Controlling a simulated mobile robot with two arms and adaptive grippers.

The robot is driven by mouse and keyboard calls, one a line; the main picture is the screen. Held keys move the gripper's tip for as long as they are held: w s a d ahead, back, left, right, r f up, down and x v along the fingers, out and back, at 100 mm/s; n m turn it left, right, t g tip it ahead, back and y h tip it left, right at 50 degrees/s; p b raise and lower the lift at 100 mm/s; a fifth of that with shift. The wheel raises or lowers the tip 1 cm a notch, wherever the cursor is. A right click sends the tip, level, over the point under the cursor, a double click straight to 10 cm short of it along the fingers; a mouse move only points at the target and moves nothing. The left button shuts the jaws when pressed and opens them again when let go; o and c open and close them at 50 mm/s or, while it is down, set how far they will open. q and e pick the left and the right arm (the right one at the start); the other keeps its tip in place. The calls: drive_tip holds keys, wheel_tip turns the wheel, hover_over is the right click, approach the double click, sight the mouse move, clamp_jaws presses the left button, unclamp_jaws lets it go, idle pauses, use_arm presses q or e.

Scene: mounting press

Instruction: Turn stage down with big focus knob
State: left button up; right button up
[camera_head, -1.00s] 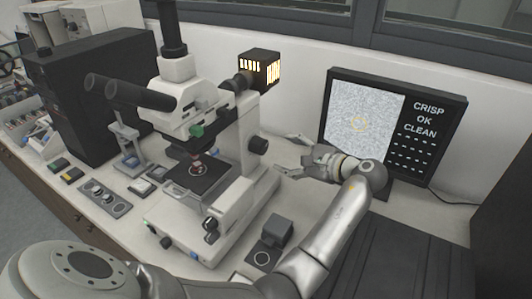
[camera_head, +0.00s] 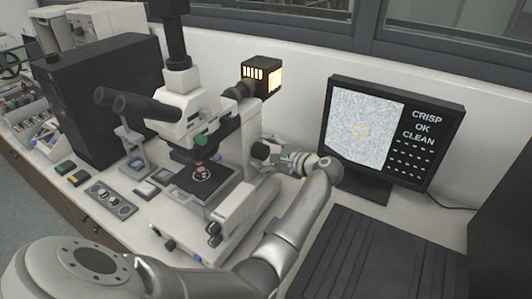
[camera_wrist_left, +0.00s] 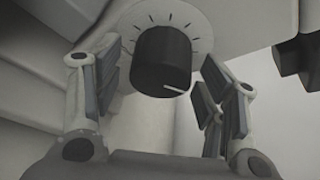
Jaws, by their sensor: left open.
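The white microscope (camera_head: 207,150) stands on the bench in the head view, with its dark stage (camera_head: 200,180) under the objective. The big focus knob (camera_head: 260,150) is on its right side. In the left wrist view the knob (camera_wrist_left: 163,60) is a black cylinder with a white pointer line, in front of a white dial with tick marks. My left gripper (camera_head: 270,155) is at the knob. In the wrist view its open fingers (camera_wrist_left: 155,85) stand on either side of the knob, with gaps visible. My right gripper is not in view.
A monitor (camera_head: 395,135) reading "CRISP OK CLEAN" stands right of the arm. A dark ribbed panel (camera_head: 375,255) lies in front of it. A black box (camera_head: 100,100) and small trays (camera_head: 110,198) are left of the microscope.

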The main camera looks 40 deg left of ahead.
use_arm(q)
drive_tip(key=c, duration=1)
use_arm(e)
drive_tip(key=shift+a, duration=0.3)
use_arm(q)
drive_tip(key=shift+f, duration=0.1)
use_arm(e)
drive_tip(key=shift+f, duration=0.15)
use_arm(q)
drive_tip(key=shift+n, duration=0.3)
drive_tip(key=shift+f+n+t+y+b, duration=0.15)
drive_tip(key=shift+n+t+y+b, duration=0.25)
drive_tip(key=shift+n+t+b, duration=0.45)
drive_tip(key=n+y+b, duration=0.1)
drive_tip(key=n+b, duration=0.1)
drive_tip(key=b, duration=0.2)
drive_tip(key=shift+n+t, duration=0.25)
drive_tip(key=shift+n+b, duration=0.3)
drive_tip(key=shift+b, duration=0.25)
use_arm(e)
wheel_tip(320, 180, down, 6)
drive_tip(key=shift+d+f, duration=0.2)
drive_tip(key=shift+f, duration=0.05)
